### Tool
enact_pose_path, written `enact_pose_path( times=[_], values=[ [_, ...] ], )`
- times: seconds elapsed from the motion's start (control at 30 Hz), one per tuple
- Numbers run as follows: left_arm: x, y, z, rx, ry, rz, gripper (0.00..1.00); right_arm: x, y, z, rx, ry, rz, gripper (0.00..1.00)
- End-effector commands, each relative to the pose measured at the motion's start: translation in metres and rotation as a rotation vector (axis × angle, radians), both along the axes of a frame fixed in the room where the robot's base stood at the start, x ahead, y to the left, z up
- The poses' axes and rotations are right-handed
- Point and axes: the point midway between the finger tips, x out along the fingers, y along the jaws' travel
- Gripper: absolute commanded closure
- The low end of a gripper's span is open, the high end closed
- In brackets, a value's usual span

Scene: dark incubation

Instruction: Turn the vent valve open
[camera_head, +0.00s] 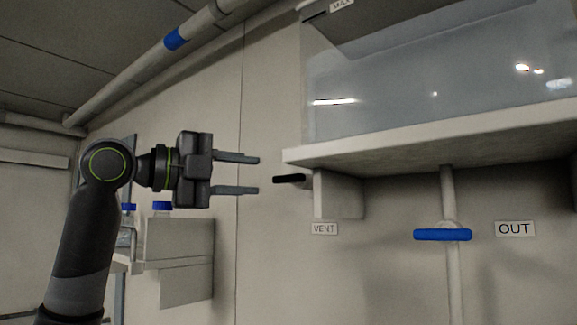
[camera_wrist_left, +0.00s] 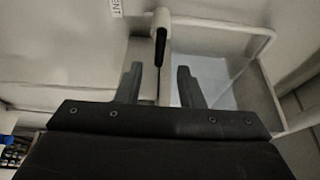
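The vent valve shows as a black lever handle (camera_head: 289,179) on a pale mount below the shelf, above and left of the VENT label (camera_head: 324,229). In the head view the handle lies about level. My left gripper (camera_head: 256,175) is open and empty, just left of the handle, its two fingers pointing right at it. In the left wrist view the black handle (camera_wrist_left: 160,48) is ahead of and between the open fingers of the gripper (camera_wrist_left: 158,82). I see no contact between them. My right gripper is not in view.
A shelf (camera_head: 430,140) carrying a clear-fronted tank (camera_head: 430,85) overhangs the valve. A blue handle (camera_head: 443,235) sits on a vertical pipe by the OUT label (camera_head: 515,228).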

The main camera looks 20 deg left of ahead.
Motion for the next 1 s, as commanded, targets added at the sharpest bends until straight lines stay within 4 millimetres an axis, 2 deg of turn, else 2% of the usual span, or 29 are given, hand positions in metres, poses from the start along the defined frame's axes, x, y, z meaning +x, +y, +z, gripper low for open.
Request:
enact_pose_path(
  times=[0.03, 0.1, 0.4, 0.6, 0.87, 1.0],
  values=[
    [0.009, -0.009, 0.004, 0.0, 0.004, -0.005, 0.65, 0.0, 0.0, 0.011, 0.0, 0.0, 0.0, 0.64],
    [0.02, -0.02, 0.005, 0.0, 0.004, -0.005, 0.65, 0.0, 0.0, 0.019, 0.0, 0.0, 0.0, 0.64],
    [0.057, -0.052, 0.002, -0.001, 0.004, -0.001, 0.65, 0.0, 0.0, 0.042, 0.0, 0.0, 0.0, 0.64],
    [0.065, -0.059, 0.0, -0.001, 0.001, 0.001, 0.65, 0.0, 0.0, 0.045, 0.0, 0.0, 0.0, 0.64],
    [0.065, -0.059, -0.001, -0.001, 0.001, 0.002, 0.65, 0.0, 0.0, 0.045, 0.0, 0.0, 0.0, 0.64],
    [0.065, -0.059, -0.001, 0.0, 0.001, 0.002, 0.84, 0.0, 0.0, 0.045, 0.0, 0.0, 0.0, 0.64]
  ],
)
